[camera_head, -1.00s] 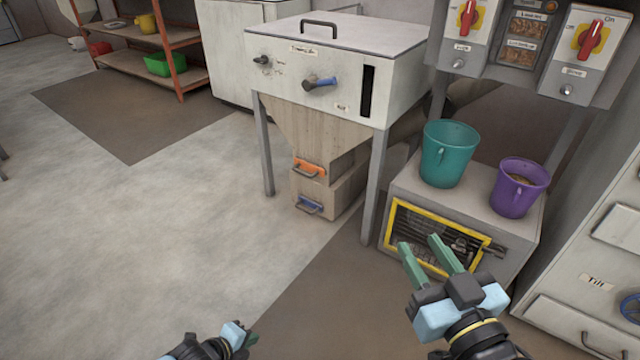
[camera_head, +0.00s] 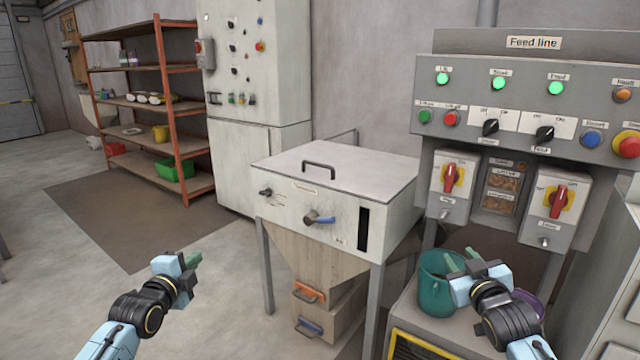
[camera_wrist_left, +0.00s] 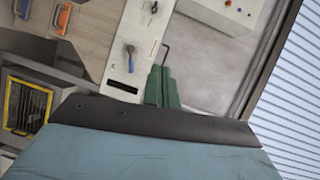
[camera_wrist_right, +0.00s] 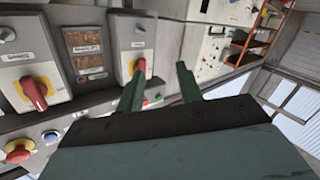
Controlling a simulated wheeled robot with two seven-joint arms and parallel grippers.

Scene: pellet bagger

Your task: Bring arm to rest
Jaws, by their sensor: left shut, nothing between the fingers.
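My left gripper (camera_head: 194,263) is shut and empty over the open floor at the lower left of the head view. Its green fingers (camera_wrist_left: 162,87) lie together in the left wrist view. My right gripper (camera_head: 464,262) is in front of the teal bucket (camera_head: 436,290) in the head view and covers part of it. In the right wrist view its fingers (camera_wrist_right: 160,88) stand well apart with nothing between them. A purple bucket (camera_head: 527,303) is mostly hidden behind the right gripper and arm.
A hopper cabinet (camera_head: 330,190) with a lid and blue-handled lever stands in the middle. The Feed line panel (camera_head: 530,100) with lamps and red switches is at the right. Shelving (camera_head: 170,110) stands at the back left. The floor (camera_head: 60,290) at the left is clear.

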